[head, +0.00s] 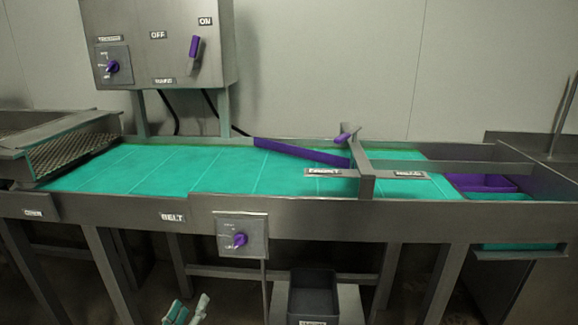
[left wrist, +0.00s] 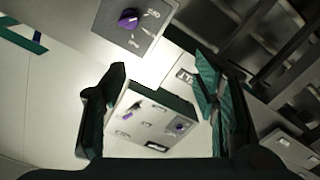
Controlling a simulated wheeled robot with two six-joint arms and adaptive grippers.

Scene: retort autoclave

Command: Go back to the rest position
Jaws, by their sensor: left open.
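My left gripper (head: 186,310) shows at the bottom edge of the head view, low in front of the belt frame, with its teal-padded fingers apart. In the left wrist view its two fingers (left wrist: 160,85) stand apart, with nothing held between them. Beyond the fingers, that view shows a pale control box (left wrist: 150,135) with purple controls. My right gripper is in neither view.
A teal belt (head: 200,170) runs across, with a purple diverter bar (head: 300,152) over it. A knob panel (head: 241,236) is on the front rail. A dark bin (head: 313,293) stands below. A switch box (head: 165,45) is at the back wall. A purple tray (head: 482,183) sits right.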

